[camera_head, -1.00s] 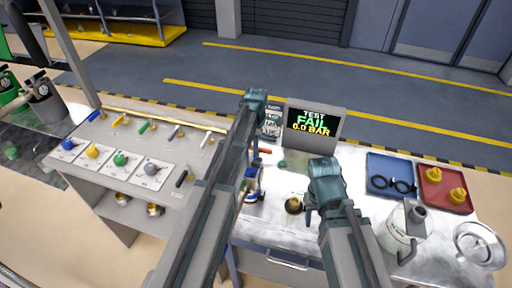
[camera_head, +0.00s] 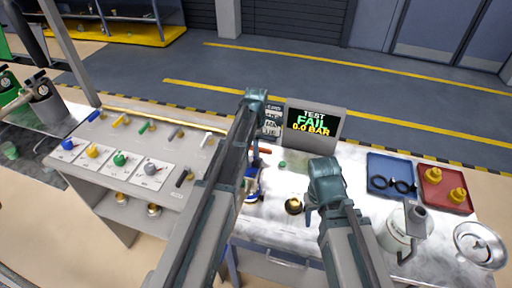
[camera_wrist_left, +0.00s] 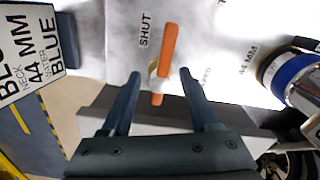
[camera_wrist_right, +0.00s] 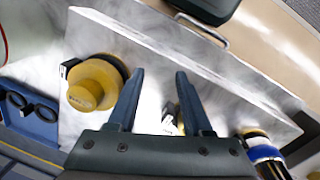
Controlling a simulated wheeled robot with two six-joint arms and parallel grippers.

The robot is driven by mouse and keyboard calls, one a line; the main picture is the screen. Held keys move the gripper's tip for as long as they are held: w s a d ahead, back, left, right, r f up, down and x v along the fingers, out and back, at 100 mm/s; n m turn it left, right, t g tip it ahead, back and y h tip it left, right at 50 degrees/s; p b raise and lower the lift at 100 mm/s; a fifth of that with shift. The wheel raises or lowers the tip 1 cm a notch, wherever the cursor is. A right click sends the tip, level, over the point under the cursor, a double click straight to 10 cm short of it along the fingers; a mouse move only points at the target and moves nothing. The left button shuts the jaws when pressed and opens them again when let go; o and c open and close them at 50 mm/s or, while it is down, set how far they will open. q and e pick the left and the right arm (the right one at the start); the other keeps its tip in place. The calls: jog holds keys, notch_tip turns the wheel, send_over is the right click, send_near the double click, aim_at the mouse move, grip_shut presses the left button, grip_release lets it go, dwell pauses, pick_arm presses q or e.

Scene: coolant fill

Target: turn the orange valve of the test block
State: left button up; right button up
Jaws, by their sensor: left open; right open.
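The orange valve lever (camera_wrist_left: 168,50) shows in the left wrist view on the pale face of the test block (camera_wrist_left: 205,40), beside the printed word SHUT. Its near end reaches between the fingers of my left gripper (camera_wrist_left: 159,73), which is open around it without visible grip. In the head view the lever (camera_head: 265,151) peeks out beside my left arm, which hides much of the block. The test display (camera_head: 313,122) reads TEST FAIL, 0.0 BAR. My right gripper (camera_wrist_right: 160,72) is open and empty above the bench.
A blue-banded cylindrical part (camera_wrist_left: 292,72) lies close right of my left gripper. A yellow-and-black round adapter (camera_wrist_right: 95,83) is near my right gripper. A blue tray (camera_head: 380,165), red tray (camera_head: 430,175) and white jug (camera_head: 395,235) occupy the bench's right side. A panel with several coloured levers (camera_head: 185,150) stands left.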

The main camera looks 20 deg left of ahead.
pick_arm(q)
jog(key=shift+r, duration=0.1)
pick_arm(e)
jog(key=shift+r, duration=0.1)
pick_arm(q)
notch_tip(320, 180, up, 14)
jog(key=p, duration=1.3)
jog(key=shift+f+p, duration=0.2)
jog(key=shift+p, duration=0.15)
pick_arm(e)
notch_tip(320, 180, up, 14)
jog(key=shift+f, duration=0.2)
